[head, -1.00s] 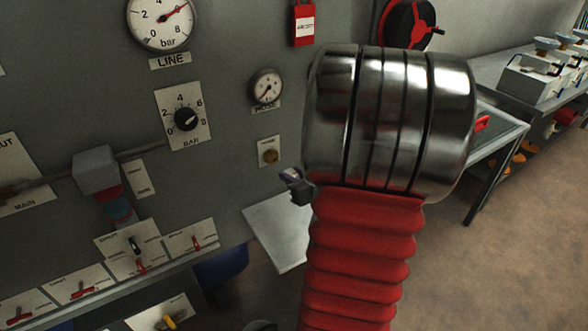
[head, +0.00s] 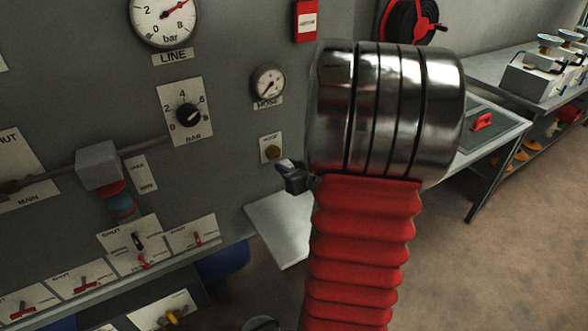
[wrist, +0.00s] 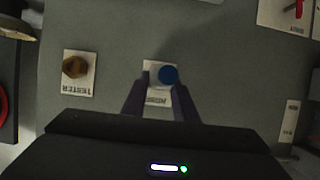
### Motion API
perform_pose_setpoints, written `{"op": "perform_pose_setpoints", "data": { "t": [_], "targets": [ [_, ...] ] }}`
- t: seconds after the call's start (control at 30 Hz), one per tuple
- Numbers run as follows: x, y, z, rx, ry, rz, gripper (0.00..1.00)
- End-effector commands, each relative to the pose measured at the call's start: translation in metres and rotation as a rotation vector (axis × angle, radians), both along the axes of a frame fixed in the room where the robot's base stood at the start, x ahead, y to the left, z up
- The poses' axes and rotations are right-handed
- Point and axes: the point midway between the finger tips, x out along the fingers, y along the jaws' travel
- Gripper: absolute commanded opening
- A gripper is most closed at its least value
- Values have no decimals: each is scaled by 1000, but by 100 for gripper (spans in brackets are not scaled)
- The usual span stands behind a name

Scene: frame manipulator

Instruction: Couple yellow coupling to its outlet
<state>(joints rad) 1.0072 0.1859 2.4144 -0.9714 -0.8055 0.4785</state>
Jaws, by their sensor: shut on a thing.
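My gripper (head: 288,170) is near the grey panel, in front of a white plate with a brass fitting (head: 272,153). In the wrist view my gripper (wrist: 160,90) is shut on a small round blue thing (wrist: 168,75), which overlaps a white plate behind it. Whether it touches the panel cannot be told. Another brass fitting (wrist: 75,67) sits on a labelled plate to the left in the wrist view. A small yellow part (head: 170,319) shows on a plate low in the head view; I cannot tell whether it is the yellow coupling.
The panel carries a line gauge (head: 163,15), a hose gauge (head: 268,82) and a regulator knob (head: 188,116). Plates with red levers (head: 197,236) line its lower edge. My arm hides part of the panel.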

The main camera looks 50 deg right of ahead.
Motion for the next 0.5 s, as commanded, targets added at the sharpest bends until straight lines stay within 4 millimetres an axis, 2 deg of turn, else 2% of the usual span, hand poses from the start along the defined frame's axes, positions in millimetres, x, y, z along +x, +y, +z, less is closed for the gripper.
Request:
{"op": "perform_pose_setpoints", "data": {
  "t": [0.3,0.5],
  "targets": [
    [22,-6,0,0,-1,2,0],
    [29,-9,0,0,-1,0,0]
  ]
}}
